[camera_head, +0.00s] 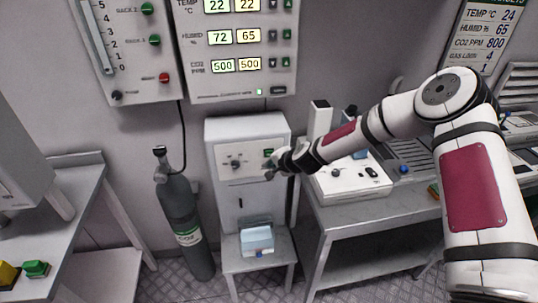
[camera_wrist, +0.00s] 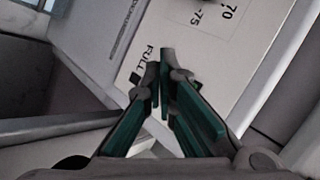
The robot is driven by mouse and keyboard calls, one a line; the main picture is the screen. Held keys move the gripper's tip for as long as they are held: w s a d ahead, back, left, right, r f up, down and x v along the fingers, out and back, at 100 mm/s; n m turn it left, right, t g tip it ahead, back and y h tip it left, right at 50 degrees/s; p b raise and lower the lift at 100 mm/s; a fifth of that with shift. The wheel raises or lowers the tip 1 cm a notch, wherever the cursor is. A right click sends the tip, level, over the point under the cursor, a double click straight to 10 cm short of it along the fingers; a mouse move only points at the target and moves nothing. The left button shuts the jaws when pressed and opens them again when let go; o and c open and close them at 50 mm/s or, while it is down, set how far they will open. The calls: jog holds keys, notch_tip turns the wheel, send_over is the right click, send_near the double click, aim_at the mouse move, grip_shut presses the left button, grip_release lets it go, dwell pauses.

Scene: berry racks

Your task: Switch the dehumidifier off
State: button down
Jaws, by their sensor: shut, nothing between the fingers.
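The dehumidifier appears to be the white upright cabinet (camera_head: 225,200) at the middle of the head view. Its control panel carries a small dark knob (camera_head: 235,163) and a green lit spot (camera_head: 268,153). My gripper (camera_head: 270,171) is at the right part of this panel, right of the knob. In the wrist view my gripper (camera_wrist: 164,72) is shut and empty, its tips over a white panel (camera_wrist: 185,45) printed "FULL", "70" and "75". I cannot tell whether the tips touch the panel. The switch under or behind the fingers is hidden.
A grey gas cylinder (camera_head: 186,215) stands left of the cabinet. A pale blue container (camera_head: 257,240) sits on the stand below. A metal bench (camera_head: 375,211) with a white device (camera_head: 350,182) is at the right. A wall display (camera_head: 240,75) hangs above the cabinet.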

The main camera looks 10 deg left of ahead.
jog(key=s+p, duration=0.1)
jog(key=s+d+p, duration=0.1)
jog(key=s, duration=0.1)
jog(key=shift+s, duration=0.3)
jog(key=s+d+r+n+g+h, duration=0.1)
jog(key=s+d+r+n, duration=0.3)
jog(key=r, duration=0.5)
jog(key=s+d+r+n+h, duration=0.1)
jog(key=s+d+r+h, duration=0.1)
jog(key=s+d+r, duration=0.6)
jog(key=s+d+r+n+g+h, duration=0.1)
jog(key=s+d+r+n, duration=0.2)
jog(key=r, duration=0.8)
jog(key=s+d+r, duration=0.3)
jog(key=s, duration=0.6)
jog(key=s+d+r+h, duration=0.1)
jog(key=s+d+r, duration=0.2)
jog(key=s, duration=0.6)
jog(key=s+d+r+h, duration=0.1)
jog(key=s+d+r, duration=0.2)
jog(key=s, duration=0.5)
jog(key=shift+s+d+r, duration=0.2)
jog(key=shift+s+d, duration=0.05)
jog(key=shift+s, duration=0.15)
